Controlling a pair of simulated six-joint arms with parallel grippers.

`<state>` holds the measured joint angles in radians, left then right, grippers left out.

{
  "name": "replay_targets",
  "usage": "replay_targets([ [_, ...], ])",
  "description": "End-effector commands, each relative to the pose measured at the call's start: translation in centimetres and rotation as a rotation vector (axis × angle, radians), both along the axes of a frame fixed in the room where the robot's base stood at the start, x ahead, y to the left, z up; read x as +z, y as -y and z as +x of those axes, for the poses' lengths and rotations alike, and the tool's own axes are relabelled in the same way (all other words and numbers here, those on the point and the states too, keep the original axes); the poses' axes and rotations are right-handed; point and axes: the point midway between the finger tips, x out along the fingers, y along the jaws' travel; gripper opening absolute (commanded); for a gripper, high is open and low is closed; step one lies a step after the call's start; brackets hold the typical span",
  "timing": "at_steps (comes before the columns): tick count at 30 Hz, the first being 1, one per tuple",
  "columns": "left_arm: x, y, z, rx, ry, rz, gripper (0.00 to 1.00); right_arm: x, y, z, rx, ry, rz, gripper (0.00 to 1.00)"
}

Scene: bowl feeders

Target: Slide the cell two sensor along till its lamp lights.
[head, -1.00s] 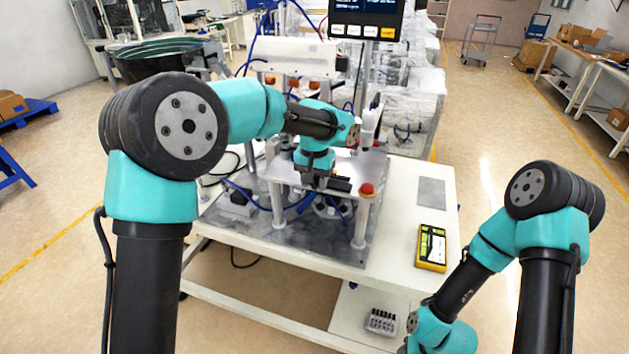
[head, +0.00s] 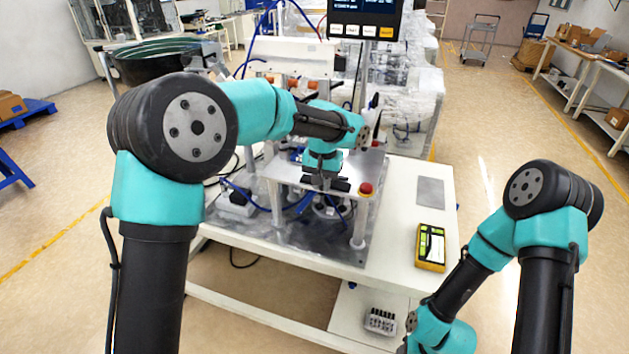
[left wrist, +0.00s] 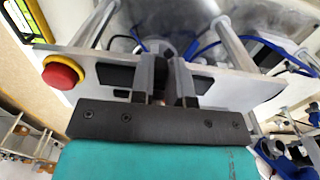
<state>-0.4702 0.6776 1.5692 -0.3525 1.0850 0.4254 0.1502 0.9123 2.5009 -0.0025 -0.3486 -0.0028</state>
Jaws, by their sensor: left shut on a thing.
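My left gripper (head: 325,184) is over the front edge of the raised metal plate (head: 285,176) of the machine. In the left wrist view its two fingers (left wrist: 165,92) are close together, pointing at the plate's edge. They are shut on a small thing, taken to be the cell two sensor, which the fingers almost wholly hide. No lit lamp can be made out on it. My right arm is low at the right, and its gripper is out of view.
A red stop button (head: 366,188) sits on the plate's right corner, close to my left gripper; it also shows in the left wrist view (left wrist: 61,74). A yellow handheld meter (head: 431,247) and a grey pad (head: 431,191) lie on the bench's right side. A display (head: 365,12) stands behind.

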Motion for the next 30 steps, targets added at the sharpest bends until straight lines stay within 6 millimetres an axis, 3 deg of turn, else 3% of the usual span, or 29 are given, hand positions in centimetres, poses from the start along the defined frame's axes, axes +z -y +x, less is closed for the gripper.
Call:
replay_targets([
  [8,0.1,0.4,-0.1,0.0,0.001,0.001,0.0,0.0,0.0,0.0,0.0,0.0,0.0,0.43],
  [9,0.1,0.4,-0.1,0.0,0.001,0.001,0.18,0.0,0.0,0.0,0.0,0.0,0.0,0.43],
  [17,0.0,0.3,-0.1,0.0,0.0,0.001,0.41,0.0,0.0,0.0,0.0,0.0,0.0,0.43],
  [26,0.2,0.4,-0.1,0.0,0.001,0.0,0.41,0.0,0.0,0.0,0.0,0.0,0.0,0.43],
  [30,1.2,0.4,0.0,0.001,0.003,-0.001,0.41,0.0,0.0,0.0,0.0,0.0,0.0,0.43],
])
